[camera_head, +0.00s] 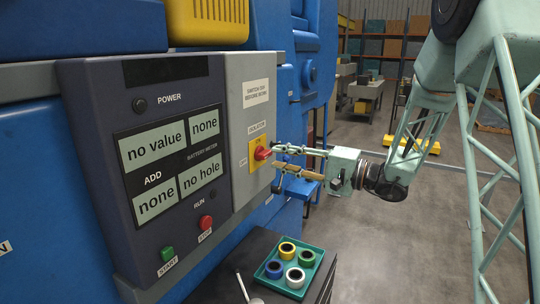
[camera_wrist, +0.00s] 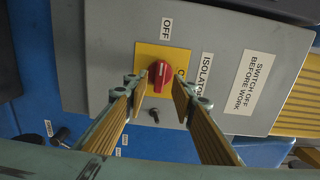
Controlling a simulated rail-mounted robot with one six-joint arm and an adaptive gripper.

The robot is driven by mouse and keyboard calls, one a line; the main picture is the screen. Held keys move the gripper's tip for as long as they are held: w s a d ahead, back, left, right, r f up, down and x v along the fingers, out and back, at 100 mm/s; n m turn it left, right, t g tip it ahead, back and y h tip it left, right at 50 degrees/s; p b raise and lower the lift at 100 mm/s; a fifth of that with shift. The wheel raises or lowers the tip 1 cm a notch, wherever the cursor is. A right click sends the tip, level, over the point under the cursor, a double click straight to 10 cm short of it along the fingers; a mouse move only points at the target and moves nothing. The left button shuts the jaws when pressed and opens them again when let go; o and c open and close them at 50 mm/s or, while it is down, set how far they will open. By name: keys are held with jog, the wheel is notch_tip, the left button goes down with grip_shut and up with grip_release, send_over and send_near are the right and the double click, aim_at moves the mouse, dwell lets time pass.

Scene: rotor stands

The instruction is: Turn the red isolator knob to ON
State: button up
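The red isolator knob (camera_head: 262,153) sits on a yellow plate (camera_head: 254,150) on the grey isolator box (camera_head: 246,92). In the wrist view the knob (camera_wrist: 158,78) has its grip lying nearly up and down in the picture, with the OFF label (camera_wrist: 166,29) above it. Part of another label on the plate is hidden by the right finger. My gripper (camera_head: 277,157) is open in front of the plate. In the wrist view its fingertips (camera_wrist: 160,84) lie on either side of the knob, with gaps; I cannot tell whether they reach its depth.
A dark control panel (camera_head: 115,100) with a green START button (camera_head: 167,253) and a red button (camera_head: 206,221) is left of the box. A teal tray (camera_head: 270,283) with several coloured rings stands below. A small dark peg (camera_wrist: 153,116) projects below the knob in the wrist view.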

aim_at(269, 155)
jog(key=shift+p+x, duration=0.3)
jog(key=shift+x, duration=1.8)
jog(key=shift+c, duration=0.7)
grip_shut()
